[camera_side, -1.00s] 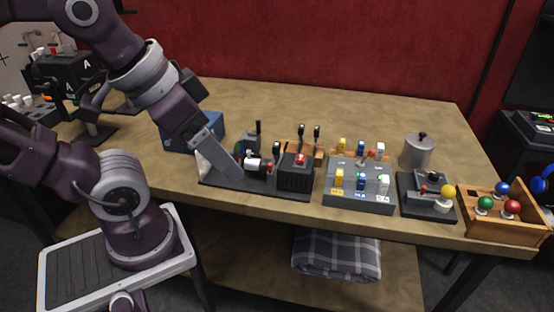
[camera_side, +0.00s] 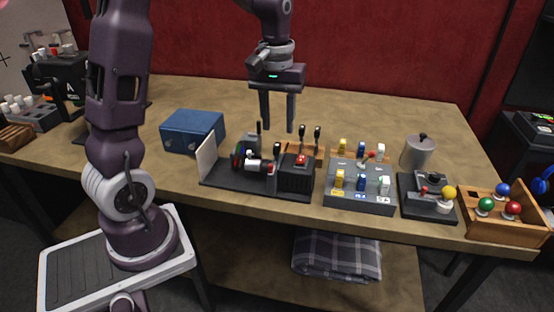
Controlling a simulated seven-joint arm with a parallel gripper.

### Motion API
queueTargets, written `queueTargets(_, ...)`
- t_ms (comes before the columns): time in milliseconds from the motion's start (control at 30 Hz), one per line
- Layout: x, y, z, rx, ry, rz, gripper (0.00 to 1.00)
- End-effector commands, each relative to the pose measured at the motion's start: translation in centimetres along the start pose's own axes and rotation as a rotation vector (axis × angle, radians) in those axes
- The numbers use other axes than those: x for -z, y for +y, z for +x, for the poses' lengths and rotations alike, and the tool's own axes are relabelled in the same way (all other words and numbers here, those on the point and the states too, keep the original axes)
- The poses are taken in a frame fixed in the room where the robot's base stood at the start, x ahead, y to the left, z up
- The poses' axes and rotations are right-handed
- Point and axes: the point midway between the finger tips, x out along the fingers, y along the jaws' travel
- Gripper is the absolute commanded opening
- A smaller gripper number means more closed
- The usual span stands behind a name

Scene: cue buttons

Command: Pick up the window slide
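My gripper (camera_side: 278,129) points straight down, its two fingers apart and nothing between them. It hangs above the back of a black-based device (camera_side: 232,178). This device carries a white upright panel (camera_side: 206,157) at its left end, a dark wheel with coloured parts (camera_side: 239,155), a white cylinder (camera_side: 253,166) and a black ribbed box with a red button (camera_side: 300,160). I cannot tell for certain which part is the window slide; nothing in view is clearly marked as it.
A blue box (camera_side: 193,131) stands behind left. To the right are a grey switch panel (camera_side: 344,201), a black joystick base (camera_side: 418,211), a grey lidded pot (camera_side: 417,153) and a wooden box (camera_side: 487,226) with coloured balls. The table (camera_side: 370,105) is clear at the back.

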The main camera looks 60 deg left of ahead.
Motion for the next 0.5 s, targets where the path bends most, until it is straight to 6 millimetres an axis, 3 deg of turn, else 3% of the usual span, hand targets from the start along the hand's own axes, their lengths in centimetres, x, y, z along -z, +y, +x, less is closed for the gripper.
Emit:
queueTargets(100,1.4,-0.5,1.8,0.015,-0.029,-0.046,0.40)
queueTargets(500,1.8,-1.0,8.2,0.017,-0.032,-0.046,0.40)
